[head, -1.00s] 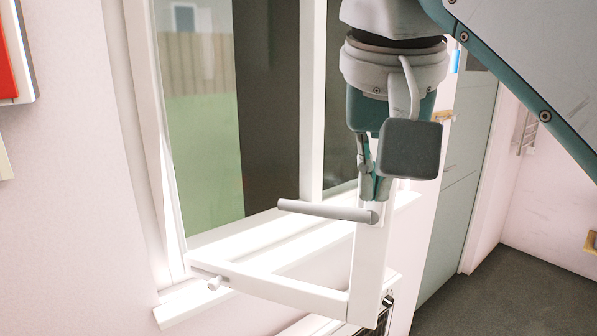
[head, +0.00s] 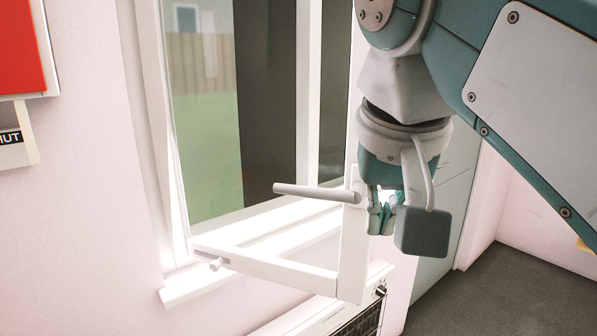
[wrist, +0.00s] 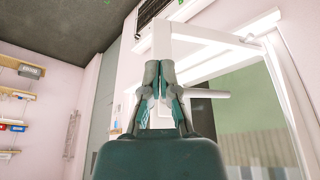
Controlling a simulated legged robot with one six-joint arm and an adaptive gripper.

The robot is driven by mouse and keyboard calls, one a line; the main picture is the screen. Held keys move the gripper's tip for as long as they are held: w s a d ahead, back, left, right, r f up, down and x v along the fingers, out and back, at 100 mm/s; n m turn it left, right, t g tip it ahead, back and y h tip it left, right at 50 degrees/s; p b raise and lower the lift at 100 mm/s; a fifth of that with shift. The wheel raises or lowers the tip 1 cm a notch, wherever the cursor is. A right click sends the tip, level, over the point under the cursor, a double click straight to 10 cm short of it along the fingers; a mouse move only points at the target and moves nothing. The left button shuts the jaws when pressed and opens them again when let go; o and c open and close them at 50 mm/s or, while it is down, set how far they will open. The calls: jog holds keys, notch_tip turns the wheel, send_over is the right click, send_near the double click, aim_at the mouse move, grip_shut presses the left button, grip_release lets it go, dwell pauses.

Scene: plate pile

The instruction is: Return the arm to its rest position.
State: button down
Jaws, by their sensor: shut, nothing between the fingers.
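My gripper (head: 382,222) hangs fingers down at the right end of the open white window sash, below my arm. Its two teal-grey fingers are together with nothing between them. In the wrist view, the closed fingertips (wrist: 160,72) show in front of the white sash frame. The grey window handle (head: 318,192) sticks out to the left of the gripper on the sash (head: 290,277). I cannot tell whether the fingers touch the sash or stand just apart from it.
A red box (head: 20,50) and a small sign (head: 14,140) are on the left wall. A dark-grilled unit (head: 358,322) is below the window. Bare dark floor (head: 500,290) lies at the lower right. Wall shelves (wrist: 18,95) show in the wrist view.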

jog(key=s+d+f+t, duration=0.1)
jog(key=d+f, duration=0.3)
jog(key=f, duration=1)
jog(key=s+d+f+n, duration=0.1)
jog(key=d+f, duration=0.3)
jog(key=f, duration=1)
jog(key=shift+s+t, duration=0.4)
jog(key=shift+s, duration=0.05)
